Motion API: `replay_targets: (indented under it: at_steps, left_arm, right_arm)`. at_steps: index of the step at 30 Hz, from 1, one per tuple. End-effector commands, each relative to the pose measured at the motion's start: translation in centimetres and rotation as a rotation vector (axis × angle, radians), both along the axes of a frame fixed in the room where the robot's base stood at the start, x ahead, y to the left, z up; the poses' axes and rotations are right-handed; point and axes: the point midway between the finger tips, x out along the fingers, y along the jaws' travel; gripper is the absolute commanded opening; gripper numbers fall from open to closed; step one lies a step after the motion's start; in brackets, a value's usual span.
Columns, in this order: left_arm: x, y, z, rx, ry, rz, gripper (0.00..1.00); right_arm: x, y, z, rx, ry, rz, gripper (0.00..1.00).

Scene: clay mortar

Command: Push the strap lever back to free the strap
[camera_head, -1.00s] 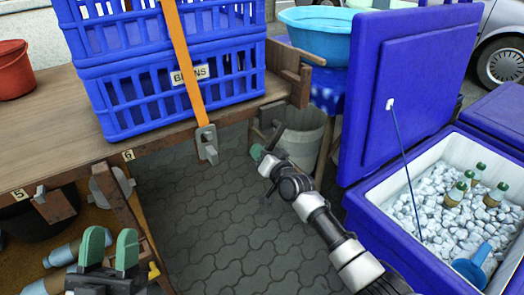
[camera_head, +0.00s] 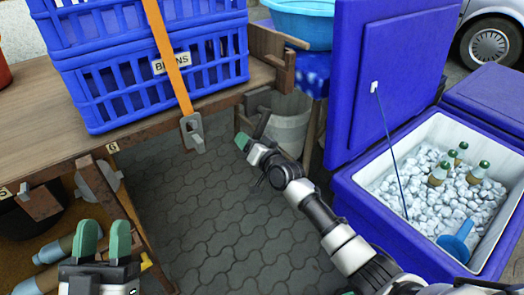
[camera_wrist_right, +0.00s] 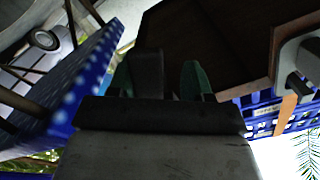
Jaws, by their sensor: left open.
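The orange strap (camera_head: 168,58) runs down over the blue crates to a grey metal buckle with its strap lever (camera_head: 192,132) at the table's front edge. The buckle also shows at the right edge of the right wrist view (camera_wrist_right: 298,58), with the strap (camera_wrist_right: 286,112) below it. My right gripper (camera_head: 250,148) is to the right of the buckle, apart from it. Its green fingers stand apart in the wrist view (camera_wrist_right: 158,80); a dark block shows between them, with a gap beside the right finger. My left gripper (camera_head: 104,242) is open and empty at the lower left.
Blue crates (camera_head: 150,80) labelled BEANS stand on the wooden table (camera_head: 50,130). A wooden bracket (camera_head: 280,72) juts from the table's corner. A grey bucket (camera_head: 288,125) stands behind my right gripper. An open blue cooler (camera_head: 350,200) of ice fills the right. Bottles (camera_head: 50,250) lie below the table.

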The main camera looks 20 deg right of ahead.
Motion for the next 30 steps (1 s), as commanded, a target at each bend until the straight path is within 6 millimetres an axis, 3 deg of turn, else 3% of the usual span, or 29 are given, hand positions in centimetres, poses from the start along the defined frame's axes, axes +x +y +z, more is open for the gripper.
replay_targets:
  at_steps: [9,18,30]
  left_arm:
    - [1.7,0.4,-4.1,0.106,0.383,0.023,0.43]
    - [1.5,1.1,-7.9,0.18,0.667,0.038,0.43]
    - [1.3,1.4,-8.9,0.198,0.735,0.043,0.43]
  right_arm:
    - [-4.5,-1.7,0.2,-0.002,0.002,0.0,0.49]
    - [-8.3,-3.1,0.1,-0.002,0.002,-0.002,0.49]
    - [-9.2,-3.4,0.1,0.0,0.0,-0.001,0.49]
